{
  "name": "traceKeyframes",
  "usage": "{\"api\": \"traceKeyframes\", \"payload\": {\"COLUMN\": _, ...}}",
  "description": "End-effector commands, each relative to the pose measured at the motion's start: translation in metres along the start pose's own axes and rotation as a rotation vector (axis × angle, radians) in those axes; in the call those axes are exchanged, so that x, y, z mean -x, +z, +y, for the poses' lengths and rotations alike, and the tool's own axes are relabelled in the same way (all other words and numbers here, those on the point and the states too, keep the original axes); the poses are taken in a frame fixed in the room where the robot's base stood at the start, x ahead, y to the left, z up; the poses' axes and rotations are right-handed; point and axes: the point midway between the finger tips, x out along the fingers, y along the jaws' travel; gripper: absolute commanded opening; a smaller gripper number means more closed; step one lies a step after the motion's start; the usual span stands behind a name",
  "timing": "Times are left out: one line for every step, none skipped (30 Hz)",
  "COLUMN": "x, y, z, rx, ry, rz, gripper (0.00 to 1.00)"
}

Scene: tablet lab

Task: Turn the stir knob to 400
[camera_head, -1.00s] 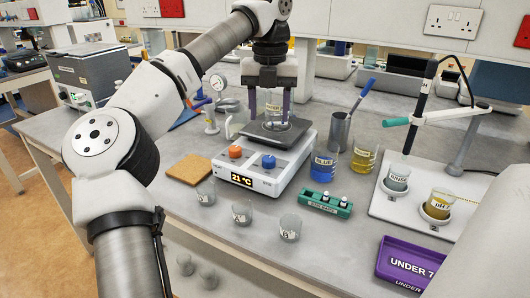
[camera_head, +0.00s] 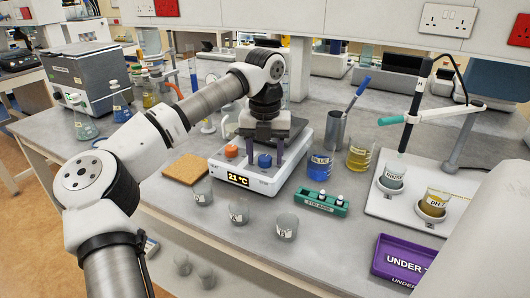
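The hotplate stirrer (camera_head: 262,183) is a white box with a dark top plate (camera_head: 294,128) and a display (camera_head: 238,180) reading 21 °C. An orange knob (camera_head: 231,151) is on the left of its front panel and a blue knob (camera_head: 264,161) on the right. Which one is the stir knob is too small to read. My gripper (camera_head: 265,155) points down over the blue knob. The beaker on the plate is hidden behind my gripper.
Three small glass beakers (camera_head: 239,211) stand in front of the stirrer. A cork mat (camera_head: 186,168) lies to its left. A blue-filled beaker (camera_head: 319,167), a yellow-filled beaker (camera_head: 359,154) and a green rack (camera_head: 321,203) are to its right. A purple tray (camera_head: 405,260) lies at front right.

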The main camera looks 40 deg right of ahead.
Motion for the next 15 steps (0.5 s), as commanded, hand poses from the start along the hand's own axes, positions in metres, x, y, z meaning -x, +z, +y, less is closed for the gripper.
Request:
{"api": "traceKeyframes", "payload": {"x": 0.0002, "y": 0.0, "z": 0.0, "rx": 0.0, "ry": 0.0, "rz": 0.0, "gripper": 0.47}}
{"api": "traceKeyframes", "payload": {"x": 0.0002, "y": 0.0, "z": 0.0, "rx": 0.0, "ry": 0.0, "rz": 0.0, "gripper": 0.43}}
{"api": "traceKeyframes", "payload": {"x": 0.0002, "y": 0.0, "z": 0.0, "rx": 0.0, "ry": 0.0, "rz": 0.0, "gripper": 0.38}}
{"api": "traceKeyframes", "payload": {"x": 0.0003, "y": 0.0, "z": 0.0, "rx": 0.0, "ry": 0.0, "rz": 0.0, "gripper": 0.34}}
{"api": "traceKeyframes", "payload": {"x": 0.0003, "y": 0.0, "z": 0.0, "rx": 0.0, "ry": 0.0, "rz": 0.0, "gripper": 0.3}}
{"api": "traceKeyframes", "payload": {"x": 0.0003, "y": 0.0, "z": 0.0, "rx": 0.0, "ry": 0.0, "rz": 0.0, "gripper": 0.25}}
{"api": "traceKeyframes", "payload": {"x": 0.0003, "y": 0.0, "z": 0.0, "rx": 0.0, "ry": 0.0, "rz": 0.0, "gripper": 0.21}}
{"api": "traceKeyframes", "payload": {"x": 0.0004, "y": 0.0, "z": 0.0, "rx": 0.0, "ry": 0.0, "rz": 0.0, "gripper": 0.17}}
{"api": "traceKeyframes", "payload": {"x": 0.0004, "y": 0.0, "z": 0.0, "rx": 0.0, "ry": 0.0, "rz": 0.0, "gripper": 0.12}}
{"api": "traceKeyframes", "payload": {"x": 0.0004, "y": 0.0, "z": 0.0, "rx": 0.0, "ry": 0.0, "rz": 0.0, "gripper": 0.08}}
{"api": "traceKeyframes", "payload": {"x": 0.0004, "y": 0.0, "z": -0.0001, "rx": 0.0, "ry": 0.0, "rz": 0.0, "gripper": 0.08}}
{"api": "traceKeyframes", "payload": {"x": 0.0005, "y": 0.0, "z": 0.0, "rx": -0.001, "ry": 0.0, "rz": 0.0, "gripper": 0.08}}
{"api": "traceKeyframes", "payload": {"x": 0.0006, "y": 0.0, "z": 0.0, "rx": -0.002, "ry": 0.0, "rz": 0.0, "gripper": 0.08}}
{"api": "traceKeyframes", "payload": {"x": 0.0007, "y": 0.0, "z": 0.0, "rx": -0.004, "ry": 0.0, "rz": 0.0, "gripper": 0.08}}
{"api": "traceKeyframes", "payload": {"x": 0.0009, "y": 0.0, "z": 0.0, "rx": -0.008, "ry": 0.0, "rz": 0.0, "gripper": 0.08}}
